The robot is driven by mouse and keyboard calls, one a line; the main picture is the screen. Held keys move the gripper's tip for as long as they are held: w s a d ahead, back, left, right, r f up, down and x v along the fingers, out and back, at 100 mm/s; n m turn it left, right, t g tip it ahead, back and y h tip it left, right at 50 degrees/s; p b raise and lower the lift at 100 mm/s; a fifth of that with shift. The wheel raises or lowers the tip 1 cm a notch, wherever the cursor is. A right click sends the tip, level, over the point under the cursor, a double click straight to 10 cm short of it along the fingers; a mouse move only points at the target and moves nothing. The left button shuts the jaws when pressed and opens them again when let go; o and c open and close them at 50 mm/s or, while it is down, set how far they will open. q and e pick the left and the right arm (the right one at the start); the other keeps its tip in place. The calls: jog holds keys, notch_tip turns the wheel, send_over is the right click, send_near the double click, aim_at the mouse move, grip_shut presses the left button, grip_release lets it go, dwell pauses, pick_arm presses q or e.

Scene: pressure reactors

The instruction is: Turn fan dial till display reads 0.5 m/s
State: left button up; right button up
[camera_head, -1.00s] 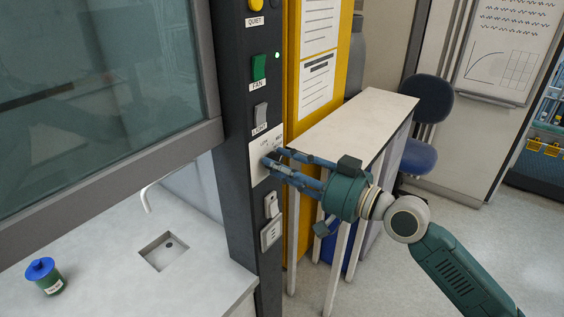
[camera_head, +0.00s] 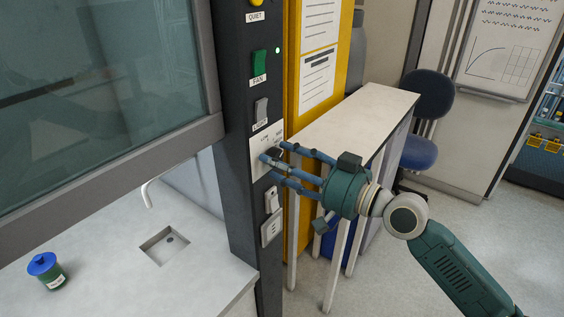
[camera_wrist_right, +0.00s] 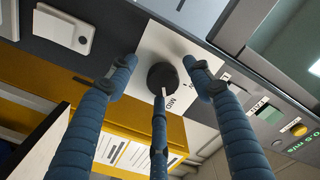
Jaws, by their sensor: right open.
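The fan dial (camera_wrist_right: 162,76) is a round black knob with a pale pointer mark, on a white plate (camera_wrist_right: 180,52) lettered MID. In the wrist view its pointer side faces the MID lettering. My right gripper (camera_wrist_right: 160,72) has its blue fingers spread around the dial, with visible gaps at both sides; the lower middle finger overlaps the view just below the knob. In the head view the right gripper (camera_head: 272,166) is at the plate on the dark post, and its fingers mostly hide the dial. The green display (camera_wrist_right: 300,143) at the wrist view's right edge appears to read 0.5 m/s. My left gripper is out of view.
The dark post carries a green FAN switch (camera_head: 259,64), a grey LIGHT switch (camera_head: 261,109) and sockets (camera_head: 271,233) below the plate. A glass sash (camera_head: 100,90) and a counter with a sink (camera_head: 165,246) lie left. A narrow white-topped table (camera_head: 360,115) stands behind my gripper.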

jog(key=v, duration=1.2)
